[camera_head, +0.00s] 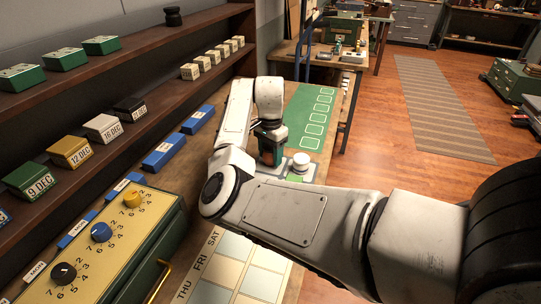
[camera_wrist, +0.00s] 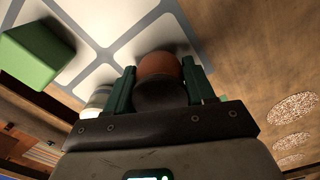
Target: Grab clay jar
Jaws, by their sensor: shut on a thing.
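The clay jar (camera_wrist: 159,64) is orange-brown, with a dark round part nearest the wrist camera. My gripper (camera_wrist: 158,78) has its two green fingers on either side of the jar, shut on it. In the head view my gripper (camera_head: 270,150) hangs over the bench beyond my arm's elbow, and only a small reddish-brown patch of the jar shows there. I cannot tell whether the jar touches the surface below.
A white-topped round jar (camera_head: 301,161) stands just right of my gripper. A green mat with outlined squares (camera_head: 310,118) lies beyond. A calendar grid (camera_head: 236,268) and a yellow dial panel (camera_head: 115,235) are nearer. Shelves (camera_head: 150,85) hold date blocks at left.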

